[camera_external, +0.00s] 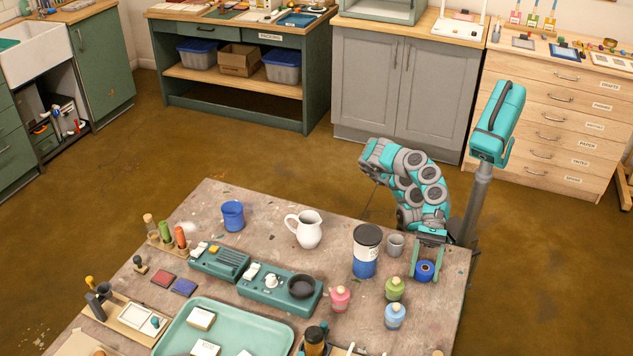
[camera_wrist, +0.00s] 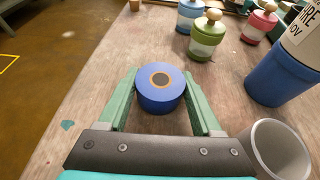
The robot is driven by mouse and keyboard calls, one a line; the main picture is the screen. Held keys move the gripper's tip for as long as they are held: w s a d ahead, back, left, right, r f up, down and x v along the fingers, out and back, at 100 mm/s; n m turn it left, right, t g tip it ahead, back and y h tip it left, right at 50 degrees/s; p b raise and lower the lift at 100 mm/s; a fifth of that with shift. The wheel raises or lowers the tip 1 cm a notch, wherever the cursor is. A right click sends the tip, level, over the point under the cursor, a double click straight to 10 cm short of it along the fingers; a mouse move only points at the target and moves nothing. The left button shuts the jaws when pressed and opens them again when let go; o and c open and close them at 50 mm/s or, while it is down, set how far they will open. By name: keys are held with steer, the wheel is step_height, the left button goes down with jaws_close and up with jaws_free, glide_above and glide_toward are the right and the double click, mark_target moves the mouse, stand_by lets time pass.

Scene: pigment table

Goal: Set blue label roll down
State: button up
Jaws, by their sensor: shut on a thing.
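The blue label roll (camera_external: 425,271) is a short blue cylinder with a dark ringed core. It is at the right edge area of the table (camera_external: 250,203). My gripper (camera_external: 426,268) has its two green fingers on either side of the roll and is shut on it. In the wrist view the roll (camera_wrist: 160,90) sits between the fingertips of my gripper (camera_wrist: 160,95), above or on the tabletop. I cannot tell whether its underside touches the table.
A blue and white canister (camera_external: 366,252) and a grey cup (camera_external: 394,245) stand left of my gripper. Green (camera_external: 395,289), pink (camera_external: 340,299) and light blue (camera_external: 395,317) bottles stand nearby. A white jug (camera_external: 306,229) is farther left. Bare tabletop lies beside the roll toward the table's right edge.

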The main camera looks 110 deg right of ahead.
steer(key=shift+f, duration=0.25)
steer(key=o, duration=1.4)
steer(key=shift+r, duration=0.15)
steer(key=shift+s+d+r, duration=0.2)
steer(key=shift+s, duration=0.05)
steer(key=p+v, duration=0.6)
steer(key=v, duration=0.4)
steer(key=shift+p, duration=0.3)
steer(key=shift+s+d+p, duration=0.3)
steer(key=shift+s+d, duration=0.1)
steer(key=shift+d, duration=0.15)
